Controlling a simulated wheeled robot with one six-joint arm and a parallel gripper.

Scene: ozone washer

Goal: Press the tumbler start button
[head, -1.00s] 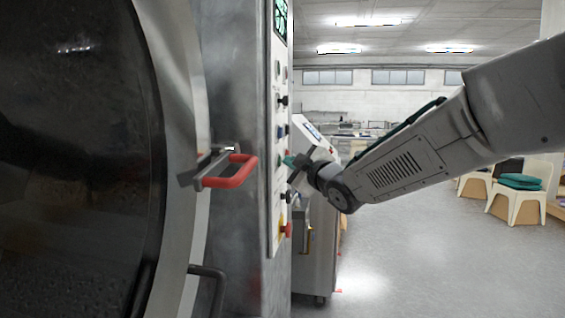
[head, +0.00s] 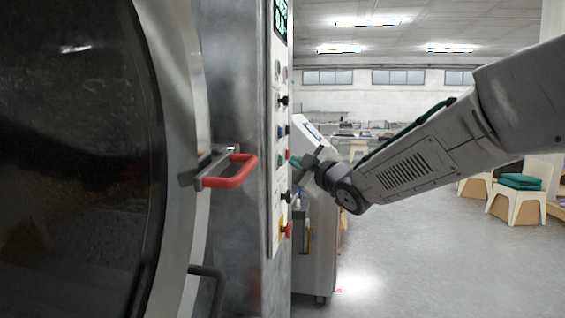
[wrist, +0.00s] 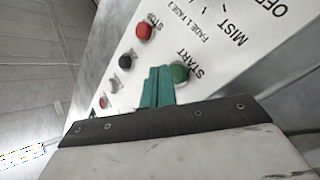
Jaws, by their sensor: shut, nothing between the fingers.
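The green start button (wrist: 180,73), labelled START, sits on the white control panel (wrist: 215,50) in the wrist view, partly beside the fingers. My gripper (wrist: 160,84) is shut and empty, with its teal fingertips just left of the button in that view. In the head view the panel (head: 270,200) is seen almost edge-on on the washer's metal cabinet. My gripper (head: 296,161) is a little to the right of it, with a small gap. I cannot tell the button's pressed state.
A red STOP button (wrist: 145,32) and a black knob (wrist: 126,61) are near the fingers. A red door handle (head: 230,172) sticks out from the round washer door (head: 80,160). Another machine (head: 318,240) stands behind. The floor on the right is open, with chairs (head: 520,185) farther back.

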